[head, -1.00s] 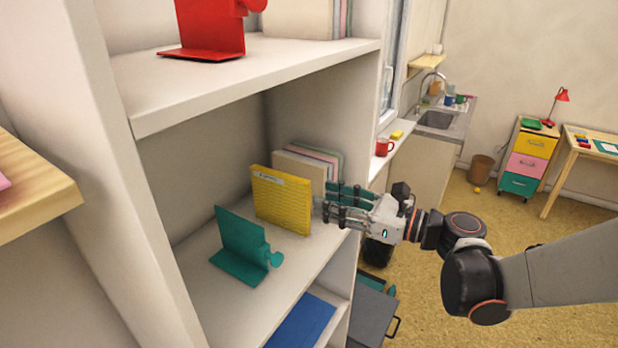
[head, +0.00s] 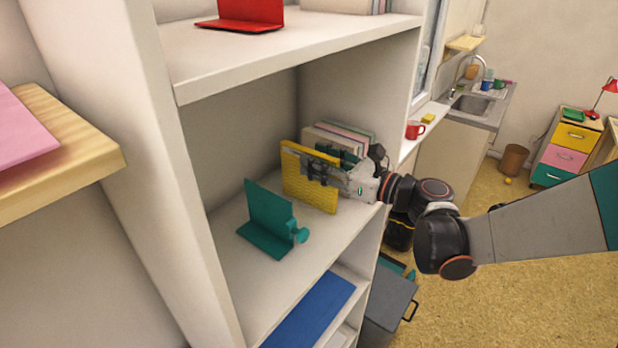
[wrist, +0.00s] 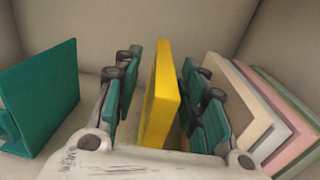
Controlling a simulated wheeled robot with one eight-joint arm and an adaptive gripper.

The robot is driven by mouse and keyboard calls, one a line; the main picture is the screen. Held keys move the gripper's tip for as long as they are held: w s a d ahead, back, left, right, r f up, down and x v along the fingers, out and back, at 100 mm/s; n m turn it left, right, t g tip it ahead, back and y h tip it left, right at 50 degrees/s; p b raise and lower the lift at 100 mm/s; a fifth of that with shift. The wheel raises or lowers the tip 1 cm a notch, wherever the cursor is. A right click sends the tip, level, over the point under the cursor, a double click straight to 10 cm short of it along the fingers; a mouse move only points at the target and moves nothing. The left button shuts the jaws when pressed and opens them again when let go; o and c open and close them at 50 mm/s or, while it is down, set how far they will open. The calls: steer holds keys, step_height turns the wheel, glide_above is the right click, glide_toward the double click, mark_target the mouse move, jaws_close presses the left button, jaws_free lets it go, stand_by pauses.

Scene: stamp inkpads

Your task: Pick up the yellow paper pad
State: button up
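The yellow paper pad (head: 308,185) stands upright on the middle shelf, between a teal bookend and several upright pads. In the wrist view the yellow pad (wrist: 162,95) stands edge-on between my fingers. In the wrist view my gripper (wrist: 158,95) is open, with one teal-padded finger on each side of the pad and a visible gap on both sides.
The teal bookend (head: 268,218) stands to the left of the pad. Cream, pink and green pads (head: 335,138) stand close behind my far finger. The shelf board above (head: 300,58) and the cabinet's side wall (head: 345,95) bound the space. The shelf front (head: 300,262) is clear.

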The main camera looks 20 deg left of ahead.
steer(key=x, duration=0.3)
steer(key=shift+w, duration=0.1)
jaws_close()
